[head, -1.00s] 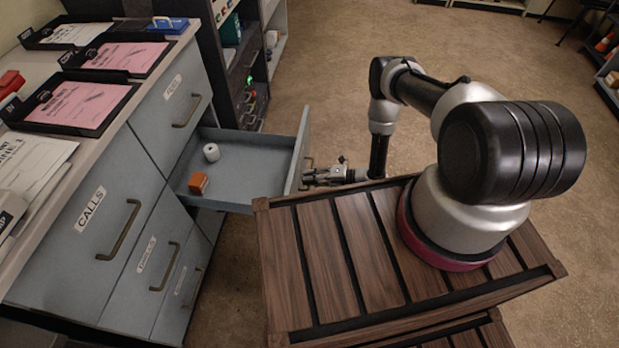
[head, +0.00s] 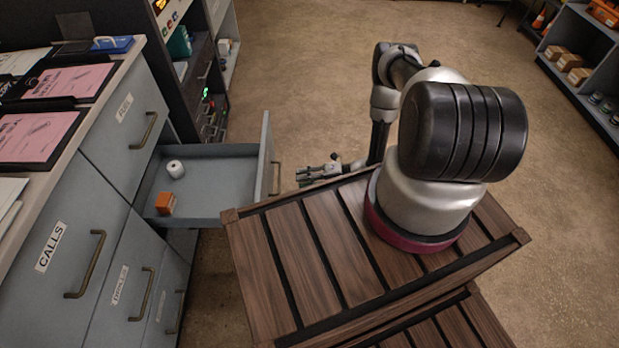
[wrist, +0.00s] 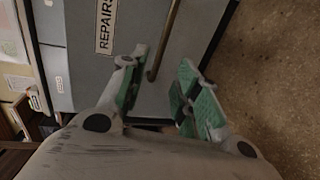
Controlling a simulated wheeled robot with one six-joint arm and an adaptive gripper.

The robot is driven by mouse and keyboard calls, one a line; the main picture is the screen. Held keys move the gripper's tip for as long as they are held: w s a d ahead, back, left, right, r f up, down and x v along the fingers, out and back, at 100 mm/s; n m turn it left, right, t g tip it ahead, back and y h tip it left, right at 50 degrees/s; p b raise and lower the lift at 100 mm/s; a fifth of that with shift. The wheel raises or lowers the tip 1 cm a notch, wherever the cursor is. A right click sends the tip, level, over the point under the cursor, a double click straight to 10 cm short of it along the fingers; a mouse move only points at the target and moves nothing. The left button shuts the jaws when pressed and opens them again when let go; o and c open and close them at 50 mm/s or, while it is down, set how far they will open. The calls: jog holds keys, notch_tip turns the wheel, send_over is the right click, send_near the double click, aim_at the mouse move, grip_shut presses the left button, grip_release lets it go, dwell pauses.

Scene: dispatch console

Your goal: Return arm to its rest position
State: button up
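My gripper (head: 306,173) is at the end of my arm, just right of the open drawer's front in the head view. In the wrist view its green-padded fingers (wrist: 163,88) are spread apart with nothing between them. The open drawer (head: 222,180) is pulled out of the grey cabinet. Its handle (head: 275,178) shows a small gap from my fingertips in the head view. In the wrist view the drawer front bears a REPAIRS label (wrist: 106,24), and the handle (wrist: 164,40) lies beyond the fingers.
The open drawer holds a white roll (head: 175,169) and an orange box (head: 165,203). A dark shelf unit (head: 200,75) stands behind it. Pink papers (head: 70,82) lie in trays on the cabinet top. Open floor (head: 330,80) extends behind my arm; shelves (head: 585,75) stand at the far right.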

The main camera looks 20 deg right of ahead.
jog(key=shift+v, duration=1.1)
